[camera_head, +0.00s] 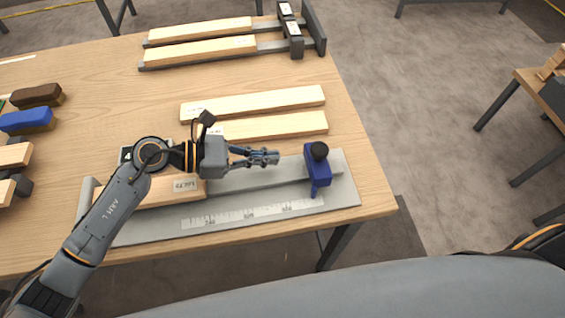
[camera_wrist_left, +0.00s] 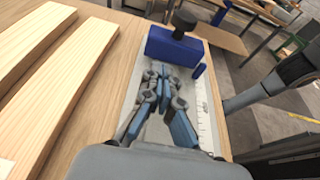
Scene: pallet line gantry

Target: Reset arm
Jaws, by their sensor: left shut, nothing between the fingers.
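My left gripper (camera_head: 277,158) is shut and empty. In the head view it hangs over the grey measuring jig, pointing right toward the blue clamp block. The grey jig (camera_head: 334,196) has a ruler strip along its front. The blue block (camera_head: 318,168) with a black knob stands at the jig's right end, apart from my fingertips. A labelled wooden piece (camera_head: 190,188) lies on the jig under my left arm, partly hidden. In the left wrist view the shut fingers (camera_wrist_left: 165,72) show in front of the blue block (camera_wrist_left: 172,48). My right gripper is not in view.
Two loose wooden strips (camera_head: 265,102) lie behind the jig. A rack (camera_head: 270,47) with two strips stands at the back. Brown (camera_head: 37,95) and blue (camera_head: 27,120) blocks lie at the left.

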